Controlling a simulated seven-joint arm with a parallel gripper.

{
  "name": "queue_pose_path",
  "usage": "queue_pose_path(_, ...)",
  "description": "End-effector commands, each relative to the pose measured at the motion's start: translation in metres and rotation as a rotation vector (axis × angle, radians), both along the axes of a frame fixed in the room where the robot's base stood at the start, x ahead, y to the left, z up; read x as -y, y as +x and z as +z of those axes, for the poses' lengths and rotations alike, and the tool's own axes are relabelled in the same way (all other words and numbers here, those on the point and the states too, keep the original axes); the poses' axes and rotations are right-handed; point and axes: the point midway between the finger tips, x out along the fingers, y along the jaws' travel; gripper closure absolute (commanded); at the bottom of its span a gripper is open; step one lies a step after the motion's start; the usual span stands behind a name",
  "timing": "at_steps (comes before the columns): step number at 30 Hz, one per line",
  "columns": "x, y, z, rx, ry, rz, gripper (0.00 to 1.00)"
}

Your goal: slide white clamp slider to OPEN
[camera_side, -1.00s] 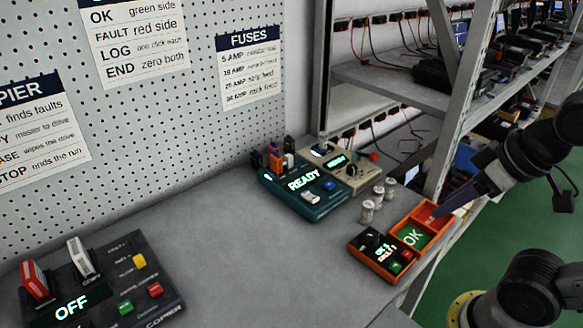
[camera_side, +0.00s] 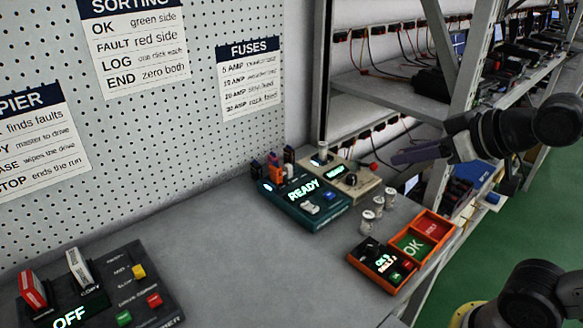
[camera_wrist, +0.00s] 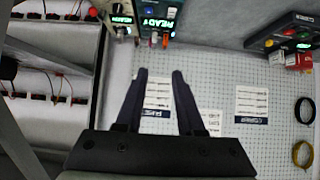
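The teal device (camera_side: 305,203) with a lit READY display stands on the bench near the shelf. A small white piece on its front face looks like the white clamp slider (camera_side: 310,208); its OPEN marking is too small to read. The teal device also shows at the top edge of the wrist view (camera_wrist: 158,18), where the slider cannot be made out. My gripper (camera_side: 396,158) is in the air to the right of and above the device, apart from it. In the wrist view its two dark fingers (camera_wrist: 160,74) are spread with nothing between them.
A beige tester (camera_side: 352,180) stands right behind the teal device. Several pale cylinders (camera_side: 367,222) and an orange sorting tray (camera_side: 361,256) are to its right. The shelf post (camera_side: 466,75) is close to my gripper. The bench middle is clear; a dark copier (camera_side: 110,290) is front left.

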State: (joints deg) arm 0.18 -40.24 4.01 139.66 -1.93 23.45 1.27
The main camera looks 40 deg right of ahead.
Motion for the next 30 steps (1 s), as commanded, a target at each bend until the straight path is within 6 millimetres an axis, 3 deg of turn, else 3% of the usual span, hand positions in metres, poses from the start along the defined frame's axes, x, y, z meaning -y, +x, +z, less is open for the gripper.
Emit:
queue_pose_path(4, 0.003, 0.061, 0.017, 0.164, -0.011, 0.001, 0.62)
queue_pose_path(8, 0.005, 0.112, 0.018, 0.286, -0.017, 0.009, 0.62)
queue_pose_path(11, 0.007, 0.150, 0.007, 0.360, -0.019, 0.019, 0.62)
queue_pose_path(15, 0.012, 0.194, -0.037, 0.414, -0.009, 0.031, 0.62)
queue_pose_path(19, 0.017, 0.212, -0.094, 0.377, 0.004, 0.030, 0.62)
queue_pose_path(21, 0.021, 0.213, -0.123, 0.325, 0.009, 0.025, 0.62)
queue_pose_path(24, 0.024, 0.210, -0.150, 0.266, 0.013, 0.016, 0.62)
queue_pose_path(30, 0.027, 0.218, -0.161, 0.249, 0.014, 0.010, 0.62)
